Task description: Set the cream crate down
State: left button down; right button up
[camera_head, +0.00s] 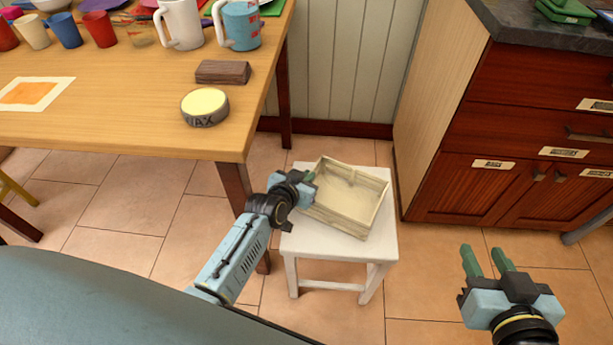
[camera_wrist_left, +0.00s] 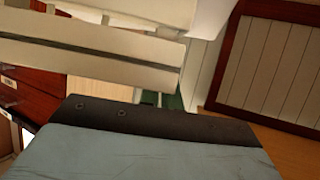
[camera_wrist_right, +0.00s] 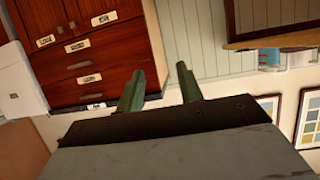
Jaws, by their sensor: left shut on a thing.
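The cream crate (camera_head: 364,221), an open shallow box, is over the seat of a white stool (camera_head: 385,245) in the head view. It is turned at an angle to the seat, and I cannot tell whether its bottom fully touches the stool. My left gripper (camera_head: 309,183) is shut on the crate's left wall. In the left wrist view, pale boards (camera_wrist_left: 90,50) cross close in front of the gripper, and its fingers are mostly hidden. My right gripper (camera_head: 488,252) is open and empty, to the right of the stool; its parted green fingers (camera_wrist_right: 158,85) show in the right wrist view.
A wooden table (camera_head: 120,120) stands at the left, with cups, mugs, a brown block (camera_head: 222,72) and a round tin (camera_head: 204,108) on it. A red-brown drawer cabinet (camera_head: 530,130) stands at the right. Tiled floor (camera_head: 430,285) is clear between stool and right gripper.

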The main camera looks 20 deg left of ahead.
pick_arm(q)
jog(key=c, duration=1.6)
grip_release()
